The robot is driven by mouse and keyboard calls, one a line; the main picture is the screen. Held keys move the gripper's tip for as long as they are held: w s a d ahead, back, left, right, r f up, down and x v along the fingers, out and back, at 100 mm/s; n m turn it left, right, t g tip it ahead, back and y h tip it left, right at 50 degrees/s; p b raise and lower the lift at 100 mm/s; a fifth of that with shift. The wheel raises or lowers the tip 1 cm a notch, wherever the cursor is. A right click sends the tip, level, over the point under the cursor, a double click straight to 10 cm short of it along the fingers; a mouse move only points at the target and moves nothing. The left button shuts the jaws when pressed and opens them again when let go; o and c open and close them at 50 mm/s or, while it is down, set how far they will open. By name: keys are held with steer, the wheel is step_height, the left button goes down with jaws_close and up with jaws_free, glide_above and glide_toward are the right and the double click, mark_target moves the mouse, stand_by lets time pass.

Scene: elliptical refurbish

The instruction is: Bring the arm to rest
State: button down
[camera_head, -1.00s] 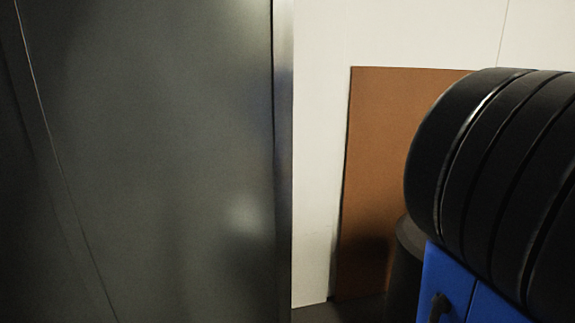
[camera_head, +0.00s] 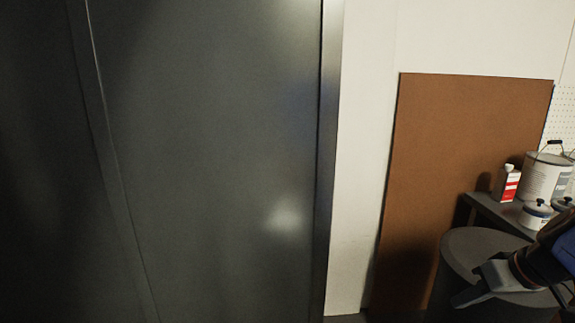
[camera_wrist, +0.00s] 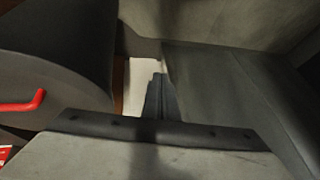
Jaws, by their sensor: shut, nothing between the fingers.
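My gripper (camera_head: 465,297) shows at the lower right of the head view, grey-fingered on a dark wrist, pointing down to the left. It is in front of the dark round drum (camera_head: 478,243) in the picture; I cannot tell how far apart they are. In the wrist view my gripper (camera_wrist: 161,78) has its fingers together, with nothing between them. The rest of my arm is mostly cut off by the right edge of the head view.
A tall dark metal cabinet (camera_head: 215,150) fills the left. A brown board (camera_head: 455,150) leans at the white wall. A red handle (camera_wrist: 24,104) shows in the wrist view.

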steer(key=s+a+h, duration=0.1)
steer(key=s+a, duration=0.1)
steer(key=a, duration=0.3)
steer(key=s+a+f+h, duration=0.1)
steer(key=s+a, duration=0.2)
steer(key=a, duration=0.2)
steer(key=shift+s+m+h, duration=0.25)
steer(key=shift+m+h, duration=0.05)
steer(key=shift+h, duration=0.1)
stand_by(0.8)
